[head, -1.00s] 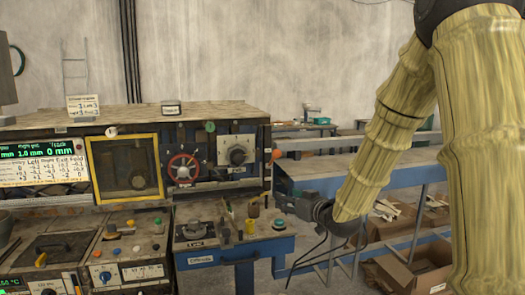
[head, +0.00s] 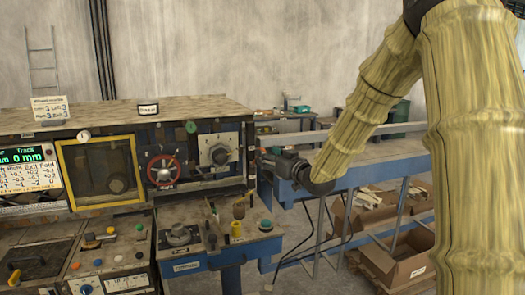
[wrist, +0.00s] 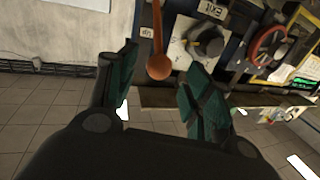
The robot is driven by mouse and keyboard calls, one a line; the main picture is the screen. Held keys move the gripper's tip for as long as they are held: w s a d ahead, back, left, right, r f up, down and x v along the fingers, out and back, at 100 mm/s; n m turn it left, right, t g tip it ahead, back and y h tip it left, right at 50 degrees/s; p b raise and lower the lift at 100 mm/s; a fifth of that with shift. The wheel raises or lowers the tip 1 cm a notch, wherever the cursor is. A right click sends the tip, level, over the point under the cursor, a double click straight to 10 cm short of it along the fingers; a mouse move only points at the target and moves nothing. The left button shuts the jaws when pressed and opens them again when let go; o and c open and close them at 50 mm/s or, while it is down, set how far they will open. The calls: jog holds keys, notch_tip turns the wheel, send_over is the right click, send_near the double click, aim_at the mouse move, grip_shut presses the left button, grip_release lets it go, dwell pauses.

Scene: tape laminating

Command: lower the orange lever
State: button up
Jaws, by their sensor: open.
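The orange lever (wrist: 158,40) shows in the wrist view as an orange rod with a round ball end (wrist: 159,67), beside a small label reading "Up" upside down. The ball appears in the gap between my two green-padded fingers; I see no clear contact. My gripper (wrist: 161,56) is open and empty. In the head view my gripper (head: 273,163) is at the right side of the machine panel, and the lever cannot be made out there, probably hidden by the gripper.
The panel holds a red handwheel (head: 163,170) and a grey dial (head: 219,154). Below is a blue control desk (head: 213,255) with knobs. A blue-framed bench (head: 380,158) runs right, close to my arm, with cardboard boxes (head: 405,262) beneath.

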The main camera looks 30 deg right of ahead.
jog(key=shift+w+p, duration=0.75)
jog(key=shift+w, duration=1.65)
